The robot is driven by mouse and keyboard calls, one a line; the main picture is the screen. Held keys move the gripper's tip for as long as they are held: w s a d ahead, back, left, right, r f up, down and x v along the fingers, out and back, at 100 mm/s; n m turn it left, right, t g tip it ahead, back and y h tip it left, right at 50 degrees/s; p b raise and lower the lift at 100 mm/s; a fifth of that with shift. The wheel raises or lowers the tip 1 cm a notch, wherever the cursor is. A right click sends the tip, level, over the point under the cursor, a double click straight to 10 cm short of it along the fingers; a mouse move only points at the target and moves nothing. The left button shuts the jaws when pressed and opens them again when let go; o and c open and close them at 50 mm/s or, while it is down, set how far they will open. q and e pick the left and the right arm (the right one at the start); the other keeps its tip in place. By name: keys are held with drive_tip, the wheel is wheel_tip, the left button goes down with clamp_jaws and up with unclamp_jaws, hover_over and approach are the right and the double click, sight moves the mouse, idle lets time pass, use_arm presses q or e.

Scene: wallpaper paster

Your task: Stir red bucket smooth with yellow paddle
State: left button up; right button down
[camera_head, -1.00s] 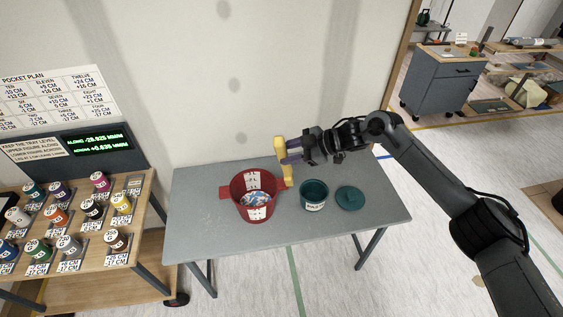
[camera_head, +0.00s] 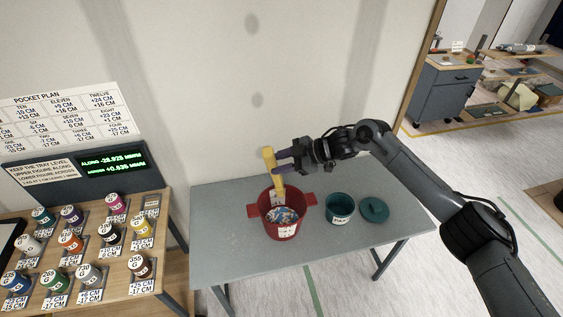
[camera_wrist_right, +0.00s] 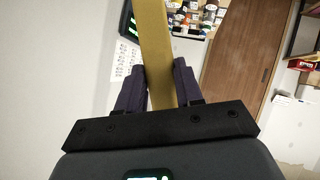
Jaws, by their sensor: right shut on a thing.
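The red bucket (camera_head: 283,228) stands on the grey table, with patchy blue, white and reddish contents (camera_head: 286,216) inside. My right gripper (camera_head: 279,162) is shut on the yellow paddle (camera_head: 268,155) near its upper part. The paddle is nearly upright, and its lower part reaches down to the bucket's far rim; I cannot tell whether its end touches the contents. The right wrist view shows the paddle (camera_wrist_right: 156,50) between the two dark purple fingers. My left gripper is not in view.
A teal pot (camera_head: 340,209) and a round teal lid (camera_head: 374,209) are right of the bucket on the grey table (camera_head: 235,255). A wooden tray stand (camera_head: 110,295) with several small labelled pots is at left. The wall is close behind.

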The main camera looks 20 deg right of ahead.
drive_tip(key=shift+s+a+f+p, duration=0.75)
drive_tip(key=shift+s+a+f, duration=1.1)
drive_tip(key=shift+s, duration=0.65)
use_arm(q)
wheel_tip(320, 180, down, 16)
drive_tip(key=b, duration=1.7)
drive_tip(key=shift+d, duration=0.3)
use_arm(e)
drive_tip(key=w+d+f, duration=0.2)
drive_tip(key=f, duration=0.7)
drive_tip(key=w+d+f, duration=0.2)
drive_tip(key=w+f, duration=0.1)
drive_tip(key=f, duration=0.5)
drive_tip(key=shift+f, duration=0.35)
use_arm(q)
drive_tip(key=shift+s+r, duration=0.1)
use_arm(e)
drive_tip(key=shift+d, duration=0.1)
